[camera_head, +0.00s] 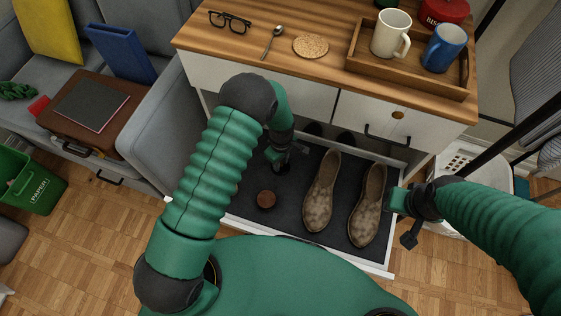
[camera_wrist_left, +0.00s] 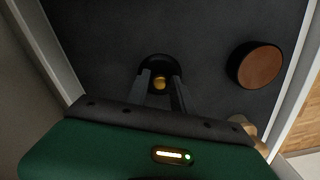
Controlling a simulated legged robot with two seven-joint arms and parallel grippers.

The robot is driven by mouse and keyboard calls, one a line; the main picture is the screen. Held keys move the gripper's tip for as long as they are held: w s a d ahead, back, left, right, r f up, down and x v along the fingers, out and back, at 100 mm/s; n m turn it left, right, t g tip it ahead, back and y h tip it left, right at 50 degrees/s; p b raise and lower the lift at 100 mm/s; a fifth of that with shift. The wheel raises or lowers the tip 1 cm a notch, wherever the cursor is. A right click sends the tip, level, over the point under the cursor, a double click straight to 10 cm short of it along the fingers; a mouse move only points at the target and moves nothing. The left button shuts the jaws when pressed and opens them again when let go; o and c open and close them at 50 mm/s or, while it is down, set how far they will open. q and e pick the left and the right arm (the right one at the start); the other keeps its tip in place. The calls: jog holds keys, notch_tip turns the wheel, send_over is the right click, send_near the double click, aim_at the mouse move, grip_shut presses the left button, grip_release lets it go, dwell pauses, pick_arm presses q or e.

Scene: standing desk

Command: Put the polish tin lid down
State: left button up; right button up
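The polish tin lid (camera_wrist_left: 153,66) is a dark disc with a gold knob, seen between my left fingertips in the left wrist view. My left gripper (camera_wrist_left: 160,80) has its fingers close on both sides of the knob and appears shut on it. In the head view my left gripper (camera_head: 283,165) is over the back left of the dark drawer floor. Whether the lid touches the floor is unclear. The open polish tin (camera_head: 266,199), with brown polish, stands in front of it; it also shows in the left wrist view (camera_wrist_left: 259,66). My right gripper (camera_head: 404,202) is beside the drawer's right edge; its fingers are unclear.
Two mottled brown shoes (camera_head: 322,190) (camera_head: 368,204) stand in the open drawer (camera_head: 240,205), right of the tin. The wooden desktop (camera_head: 305,75) above holds glasses, a spoon, a coaster and a tray (camera_head: 440,88) with mugs.

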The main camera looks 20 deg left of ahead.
pick_arm(q)
jog(key=shift+o, duration=0.9)
notch_tip(320, 180, up, 12)
jog(key=p, duration=0.5)
jog(key=s+a+r+m+t, duration=0.1)
jog(key=s+a+r+m, duration=0.1)
jog(key=s+r+m, duration=0.4)
jog(key=s+a+r+m+t, duration=0.1)
jog(key=s+a+r+m, duration=0.2)
jog(key=s+r+m, duration=0.4)
notch_tip(320, 180, up, 4)
jog(key=shift+s+a+r+t, duration=0.15)
jog(key=shift+s+t, duration=0.25)
jog(key=shift+s, duration=0.65)
jog(key=shift+r, duration=0.1)
